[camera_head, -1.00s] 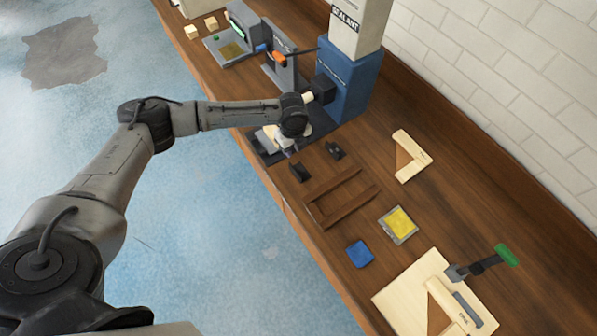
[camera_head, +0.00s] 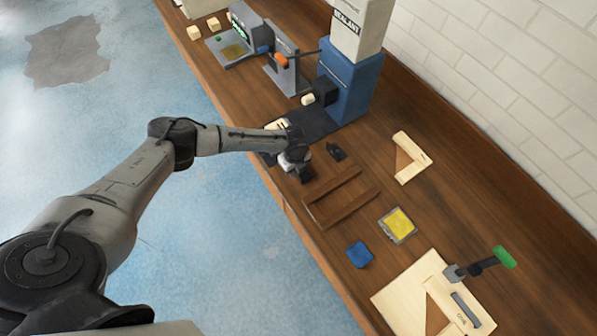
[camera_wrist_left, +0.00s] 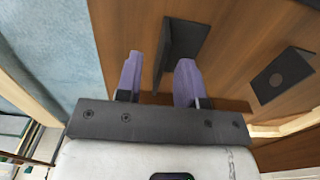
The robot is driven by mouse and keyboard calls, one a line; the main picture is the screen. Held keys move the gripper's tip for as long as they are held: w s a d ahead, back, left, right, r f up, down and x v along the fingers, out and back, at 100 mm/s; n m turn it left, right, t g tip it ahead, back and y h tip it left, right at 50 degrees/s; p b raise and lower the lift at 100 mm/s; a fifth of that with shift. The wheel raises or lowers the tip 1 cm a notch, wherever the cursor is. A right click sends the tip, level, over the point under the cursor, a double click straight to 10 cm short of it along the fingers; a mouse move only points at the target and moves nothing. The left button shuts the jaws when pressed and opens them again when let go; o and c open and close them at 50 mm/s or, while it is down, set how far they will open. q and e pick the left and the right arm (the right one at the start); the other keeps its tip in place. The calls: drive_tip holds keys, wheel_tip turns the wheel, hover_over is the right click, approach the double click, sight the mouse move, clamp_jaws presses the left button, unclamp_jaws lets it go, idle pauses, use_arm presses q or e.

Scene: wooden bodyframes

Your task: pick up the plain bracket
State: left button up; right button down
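The plain bracket is a small dark angle piece with no visible hole. In the wrist view it (camera_wrist_left: 182,42) lies between and just ahead of the two purple fingers of my left gripper (camera_wrist_left: 158,80). The fingers are apart, with a gap visible on the left side; contact on the right side is unclear. In the head view my left gripper (camera_head: 294,164) is over the plain bracket (camera_head: 306,176), hiding most of it. A second dark bracket with a round hole (camera_head: 335,151) lies to its right; it also shows in the wrist view (camera_wrist_left: 283,75). My right gripper is out of view.
A brown wooden frame (camera_head: 324,213) lies just in front of the brackets. A blue pad (camera_head: 359,254), a yellow pad (camera_head: 398,224) and a light board (camera_head: 400,308) with a green-handled clamp (camera_head: 504,257) are nearer. A blue dispenser (camera_head: 350,85) stands behind. A light wooden corner piece (camera_head: 404,170) lies right.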

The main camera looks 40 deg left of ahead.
use_arm(q)
drive_tip(key=shift+f, duration=1)
drive_tip(key=shift+c, duration=0.3)
clamp_jaws()
